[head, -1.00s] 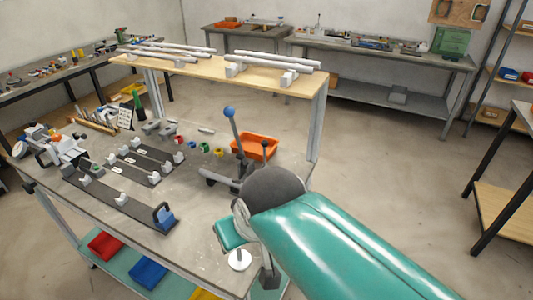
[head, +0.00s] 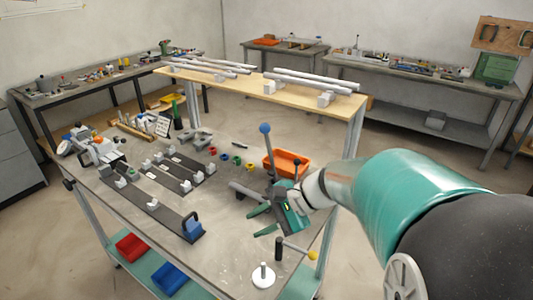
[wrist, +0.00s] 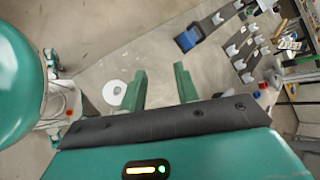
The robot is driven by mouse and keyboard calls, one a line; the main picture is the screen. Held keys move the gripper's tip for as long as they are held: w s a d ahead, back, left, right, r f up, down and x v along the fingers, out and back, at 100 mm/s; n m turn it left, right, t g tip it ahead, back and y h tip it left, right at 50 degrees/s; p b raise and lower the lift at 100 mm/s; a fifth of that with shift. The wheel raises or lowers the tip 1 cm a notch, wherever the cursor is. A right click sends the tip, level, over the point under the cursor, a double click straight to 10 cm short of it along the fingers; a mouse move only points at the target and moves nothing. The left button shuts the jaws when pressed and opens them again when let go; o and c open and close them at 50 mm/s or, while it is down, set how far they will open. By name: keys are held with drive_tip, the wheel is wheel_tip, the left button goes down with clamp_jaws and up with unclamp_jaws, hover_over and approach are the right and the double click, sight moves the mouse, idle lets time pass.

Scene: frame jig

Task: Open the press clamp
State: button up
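A lever with a blue ball knob (head: 265,129) stands nearly upright on a dark grey base (head: 246,192) at the table's right side; it looks like the press clamp. My gripper (head: 254,223) is in front of this base, with its body partly covering the lever's foot. Its two green fingers are apart, point left and have nothing between them. In the wrist view my gripper (wrist: 160,70) also shows open and empty over bare table. The lever does not show in the wrist view. I cannot tell whether my gripper's body touches the clamp.
A yellow-knobbed handle (head: 312,255) and a white disc (head: 263,277) are at the front edge. Dark rails with a blue block (head: 194,229) lie left. A raised shelf (head: 345,100) spans the back.

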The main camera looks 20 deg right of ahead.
drive_tip(key=w+d+f+m+t+y, duration=0.2)
drive_tip(key=w+d+m+t, duration=0.5)
drive_tip(key=d, duration=0.4)
drive_tip(key=m+t+h, duration=0.4)
drive_tip(key=m+t, duration=0.1)
drive_tip(key=m, duration=0.5)
approach(296, 172)
drive_tip(key=r+x, duration=0.1)
drive_tip(key=x, duration=1.1)
drive_tip(key=shift+d, duration=0.25)
drive_tip(key=shift+w+r, duration=0.1)
clamp_jaws()
